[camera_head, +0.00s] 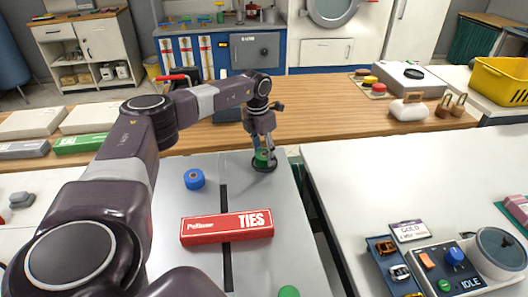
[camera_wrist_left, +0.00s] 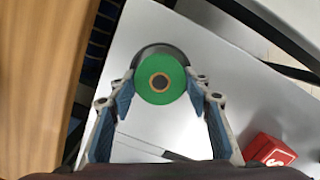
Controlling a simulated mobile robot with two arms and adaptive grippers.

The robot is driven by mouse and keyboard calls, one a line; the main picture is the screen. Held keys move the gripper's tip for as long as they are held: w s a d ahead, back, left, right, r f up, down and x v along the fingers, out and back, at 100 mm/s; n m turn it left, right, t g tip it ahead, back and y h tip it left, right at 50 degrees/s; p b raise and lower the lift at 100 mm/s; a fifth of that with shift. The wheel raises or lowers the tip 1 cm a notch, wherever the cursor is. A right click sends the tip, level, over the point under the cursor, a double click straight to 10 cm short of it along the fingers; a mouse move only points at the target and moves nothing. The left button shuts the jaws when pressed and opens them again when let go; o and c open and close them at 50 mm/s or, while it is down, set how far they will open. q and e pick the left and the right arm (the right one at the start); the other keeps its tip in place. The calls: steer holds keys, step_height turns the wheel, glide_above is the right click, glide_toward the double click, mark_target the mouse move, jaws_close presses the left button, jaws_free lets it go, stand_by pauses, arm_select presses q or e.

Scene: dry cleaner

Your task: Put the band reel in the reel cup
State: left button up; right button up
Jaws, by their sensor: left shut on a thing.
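My left gripper (camera_head: 263,152) is shut on a green band reel (camera_head: 262,157) at the far right part of the grey table. In the left wrist view the reel (camera_wrist_left: 158,92) shows its round green face and brown core between the fingertips. A dark round reel cup (camera_head: 265,167) is directly under the reel. Its rim also shows past the reel's upper edge in the left wrist view (camera_wrist_left: 152,49). I cannot tell whether the reel is inside the cup or just above it. My right gripper is not in view.
A blue reel (camera_head: 194,179) stands left of the cup. A red TIES box (camera_head: 227,226) lies across a dark slot nearer me. Another green round thing (camera_head: 289,292) is at the bottom edge. A wooden counter (camera_head: 320,113) runs behind. A control panel (camera_head: 442,262) is at the right.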

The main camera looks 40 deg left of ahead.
mark_target(261, 157)
arm_select(q)
steer(key=o, duration=1.2)
steer(key=shift+c, duration=0.2)
step_height(261, 157, up, 13)
steer(key=s, duration=0.1)
steer(key=shift+s+b, duration=0.2)
steer(key=shift+b, duration=0.25)
